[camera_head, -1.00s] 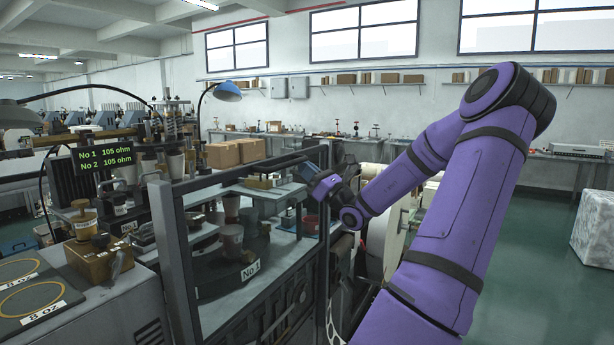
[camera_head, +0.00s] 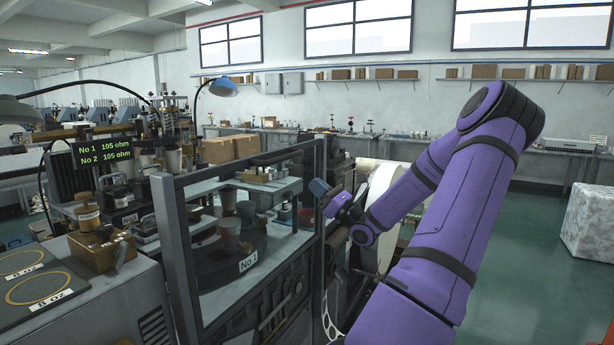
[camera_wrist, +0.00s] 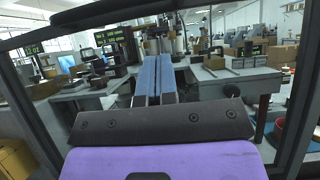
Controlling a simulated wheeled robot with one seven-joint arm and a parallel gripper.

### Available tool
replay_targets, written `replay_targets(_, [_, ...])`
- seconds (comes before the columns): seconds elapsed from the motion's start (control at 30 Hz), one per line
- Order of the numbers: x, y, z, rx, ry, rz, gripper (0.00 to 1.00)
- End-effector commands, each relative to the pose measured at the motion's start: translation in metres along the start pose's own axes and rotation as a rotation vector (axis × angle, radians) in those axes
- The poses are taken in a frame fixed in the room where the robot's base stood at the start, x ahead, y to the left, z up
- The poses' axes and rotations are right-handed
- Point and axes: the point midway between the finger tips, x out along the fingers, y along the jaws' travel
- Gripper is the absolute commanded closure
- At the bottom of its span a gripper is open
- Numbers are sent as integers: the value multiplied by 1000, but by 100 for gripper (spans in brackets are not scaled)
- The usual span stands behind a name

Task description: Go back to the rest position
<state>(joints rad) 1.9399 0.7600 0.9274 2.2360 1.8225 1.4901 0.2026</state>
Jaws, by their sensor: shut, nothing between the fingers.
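My gripper (camera_head: 321,193) is in the head view at the end of my purple arm. It is beside the right post of the dark machine frame (camera_head: 167,235), with nothing held. In the wrist view my gripper (camera_wrist: 156,60) shows two blue-grey fingers lying close together, shut and empty. They point toward the machinery, and dark frame bars run along both sides of the picture. The exact gap between my gripper and the frame post cannot be told.
Inside the frame are paper cups (camera_head: 229,235) and a round part labelled No 1 (camera_head: 249,262). Cardboard boxes (camera_head: 232,148) stand behind. A pale block (camera_head: 589,226) stands at the far right. Green floor (camera_head: 510,260) is open between my arm and it.

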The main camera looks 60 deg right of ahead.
Motion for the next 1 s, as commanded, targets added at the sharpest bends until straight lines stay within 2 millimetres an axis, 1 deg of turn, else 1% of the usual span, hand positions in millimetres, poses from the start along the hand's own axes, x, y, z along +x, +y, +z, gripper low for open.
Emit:
replay_targets(0.03, [-11,-1,0,0,2,-4,100])
replay_targets(0.1, [-23,0,0,1,2,-3,100])
replay_targets(0.23, [-41,0,0,1,2,-2,100])
replay_targets(0.4, [-53,0,0,1,2,-1,100])
replay_targets(0.53, [-55,0,0,1,2,-1,100])
replay_targets(0.67, [-55,0,0,1,2,-1,100])
replay_targets(0.77, [-50,5,-3,0,16,20,100])
replay_targets(0.87, [-34,24,-12,-2,64,97,100])
replay_targets(0.97, [-12,59,-28,-14,147,231,100])
replay_targets(1.0, [-3,75,-34,-22,185,296,100])
